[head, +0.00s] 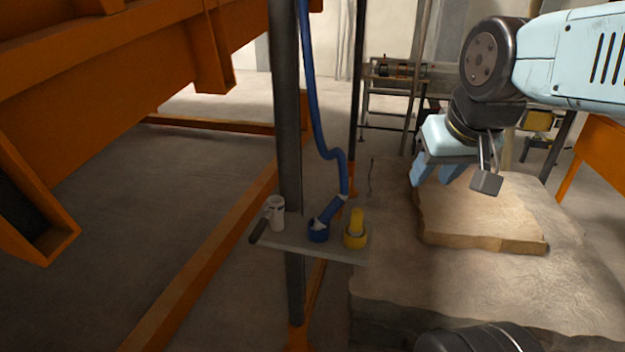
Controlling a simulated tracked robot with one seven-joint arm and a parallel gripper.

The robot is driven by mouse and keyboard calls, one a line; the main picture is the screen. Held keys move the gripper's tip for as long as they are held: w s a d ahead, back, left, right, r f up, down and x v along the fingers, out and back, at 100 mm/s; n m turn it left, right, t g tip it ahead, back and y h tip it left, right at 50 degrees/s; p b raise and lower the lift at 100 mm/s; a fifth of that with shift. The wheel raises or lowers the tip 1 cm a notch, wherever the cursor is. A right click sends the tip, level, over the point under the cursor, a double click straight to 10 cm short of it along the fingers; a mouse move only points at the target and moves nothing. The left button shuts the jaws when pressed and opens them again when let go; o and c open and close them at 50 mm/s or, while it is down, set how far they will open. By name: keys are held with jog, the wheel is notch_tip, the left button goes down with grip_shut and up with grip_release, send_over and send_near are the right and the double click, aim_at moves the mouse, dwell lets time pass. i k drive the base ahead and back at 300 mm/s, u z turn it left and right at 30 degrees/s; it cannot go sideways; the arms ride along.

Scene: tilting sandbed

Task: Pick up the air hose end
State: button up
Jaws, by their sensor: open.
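The air hose (318,125) is a blue line hanging down along a dark upright post. Its end (331,208), a blue nozzle with pale bands, leans tilted in a blue round holder (318,232) on a small grey shelf (290,239). The lower tip of the hose end is hidden in the holder.
A yellow fitting (355,229) stands close right of the hose end; a white cup-like piece (276,213) and a dark handle (259,230) are at left. The dark post (287,120) rises behind the shelf. A stone slab (480,215) lies at right. Orange beams (110,60) fill the upper left.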

aim_at(339, 201)
jog(key=u, duration=1.45)
jog(key=k, duration=1.25)
jog(key=z, duration=0.7)
jog(key=i, duration=1)
jog(key=u, duration=0.05)
